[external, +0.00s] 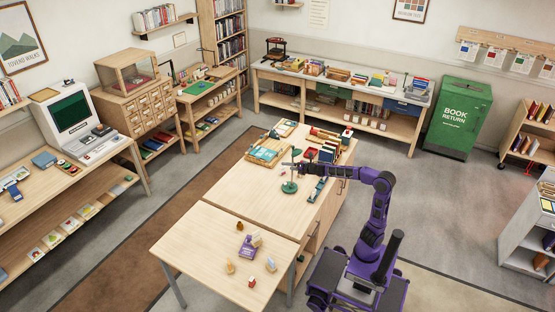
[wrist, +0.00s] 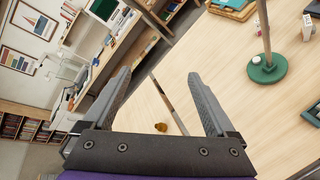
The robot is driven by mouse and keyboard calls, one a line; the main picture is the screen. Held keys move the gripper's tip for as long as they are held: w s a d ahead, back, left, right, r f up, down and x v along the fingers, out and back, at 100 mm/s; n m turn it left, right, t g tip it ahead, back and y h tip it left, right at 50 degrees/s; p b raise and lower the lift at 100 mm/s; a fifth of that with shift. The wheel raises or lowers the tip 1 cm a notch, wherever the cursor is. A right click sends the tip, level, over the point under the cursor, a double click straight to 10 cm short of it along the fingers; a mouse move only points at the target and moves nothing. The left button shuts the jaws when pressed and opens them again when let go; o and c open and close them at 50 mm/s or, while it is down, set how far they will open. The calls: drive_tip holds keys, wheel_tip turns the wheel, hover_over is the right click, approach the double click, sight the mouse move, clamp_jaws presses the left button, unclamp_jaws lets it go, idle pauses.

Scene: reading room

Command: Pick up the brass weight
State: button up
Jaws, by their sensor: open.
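A small brass-coloured piece, likely the brass weight (wrist: 160,127), stands on the wooden table and shows low between my fingers in the wrist view. In the external view a small yellowish piece (external: 240,226) near the seam of the two tables seems to be the same one. My gripper (external: 291,164) is above the far table, beside the green lamp base, well apart from that piece. In the wrist view my gripper (wrist: 160,78) is open, with nothing between its fingers.
A green round base with a pole (wrist: 268,69) stands close to my gripper. A purple object (external: 248,245) and several small pieces stand on the front table (external: 200,243). A tray (external: 268,150) and books lie on the far table. The table's left part is clear.

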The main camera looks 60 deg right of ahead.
drive_tip(key=a+f+m+g+y, duration=0.1)
drive_tip(key=a+f+m+g, duration=0.1)
drive_tip(key=a+f+m, duration=0.9)
drive_tip(key=a+f+m+g+y, duration=0.2)
drive_tip(key=a+f+m, duration=0.3)
drive_tip(key=f+m, duration=0.7)
drive_tip(key=s+a+f+m+g+y, duration=0.2)
drive_tip(key=a+f+m, duration=0.2)
drive_tip(key=f, duration=0.2)
drive_tip(key=m+t+y+b, duration=0.1)
drive_tip(key=m+t+y, duration=0.25)
drive_tip(key=m, duration=2.45)
approach(242, 225)
drive_tip(key=shift+t, duration=0.55)
drive_tip(key=x, duration=0.2)
drive_tip(key=b+x, duration=0.1)
drive_tip(key=x, duration=0.2)
drive_tip(key=shift+s+a+f, duration=0.2)
drive_tip(key=shift+a+f, duration=0.05)
drive_tip(key=shift+b+x, duration=0.35)
drive_tip(key=shift+x, duration=2.1)
drive_tip(key=shift+d+f, duration=0.1)
drive_tip(key=shift+d, duration=0.05)
